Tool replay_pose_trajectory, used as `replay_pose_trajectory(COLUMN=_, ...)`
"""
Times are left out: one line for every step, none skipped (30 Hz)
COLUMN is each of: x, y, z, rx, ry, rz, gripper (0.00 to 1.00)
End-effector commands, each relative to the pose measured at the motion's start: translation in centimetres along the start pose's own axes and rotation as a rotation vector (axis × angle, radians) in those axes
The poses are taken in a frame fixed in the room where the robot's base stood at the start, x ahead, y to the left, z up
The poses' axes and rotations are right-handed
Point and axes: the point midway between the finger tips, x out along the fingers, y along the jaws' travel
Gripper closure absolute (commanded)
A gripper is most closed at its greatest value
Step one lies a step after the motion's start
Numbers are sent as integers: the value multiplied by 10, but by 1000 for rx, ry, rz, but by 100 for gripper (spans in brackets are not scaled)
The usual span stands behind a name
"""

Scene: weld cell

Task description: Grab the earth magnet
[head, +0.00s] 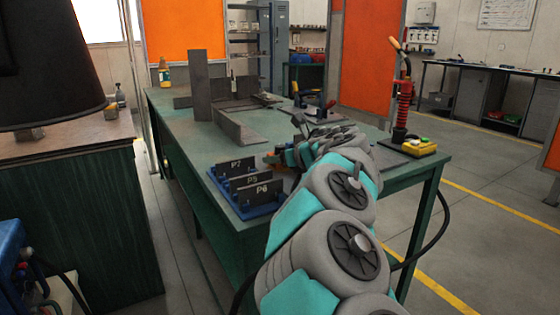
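My arm reaches from the bottom right over the green welding table (185,140). Its far end is above the table's middle, and my own links cover most of my gripper (290,152). The fingers cannot be made out, so I cannot tell whether it is open or shut, or whether it holds anything. A small orange and dark item (273,158) shows just left of the arm's end, partly hidden and too small to identify. I cannot pick out the earth magnet with certainty.
Grey steel plates (202,85) stand behind. Clamps (327,108) lie further right. A red torch stand (402,105) and yellow button box (419,148) are at the right.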

Motion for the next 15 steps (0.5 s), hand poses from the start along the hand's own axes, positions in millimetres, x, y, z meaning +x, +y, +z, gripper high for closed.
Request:
replay_pose_trajectory(x=0, y=0, z=0, rx=0, ry=0, rz=0, gripper=46)
replay_pose_trajectory(x=0, y=0, z=0, rx=0, ry=0, rz=0, gripper=50)
replay_pose_trajectory(x=0, y=0, z=0, rx=0, ry=0, rz=0, gripper=54)
replay_pose_trajectory(x=0, y=0, z=0, rx=0, ry=0, rz=0, gripper=57)
replay_pose_trajectory(x=0, y=0, z=0, rx=0, ry=0, rz=0, gripper=61)
replay_pose_trajectory(x=0, y=0, z=0, rx=0, ry=0, rz=0, gripper=65)
replay_pose_trajectory(x=0, y=0, z=0, rx=0, ry=0, rz=0, gripper=69)
replay_pose_trajectory(x=0, y=0, z=0, rx=0, ry=0, rz=0, gripper=72)
replay_pose_trajectory(x=0, y=0, z=0, rx=0, ry=0, rz=0, gripper=76)
replay_pose_trajectory(x=0, y=0, z=0, rx=0, ry=0, rz=0, gripper=80)
replay_pose_trajectory(x=0, y=0, z=0, rx=0, ry=0, rz=0, gripper=83)
replay_pose_trajectory(x=0, y=0, z=0, rx=0, ry=0, rz=0, gripper=88)
replay_pose_trajectory(x=0, y=0, z=0, rx=0, ry=0, rz=0, gripper=91)
replay_pose_trajectory(x=0, y=0, z=0, rx=0, ry=0, rz=0, gripper=94)
replay_pose_trajectory(x=0, y=0, z=0, rx=0, ry=0, rz=0, gripper=99)
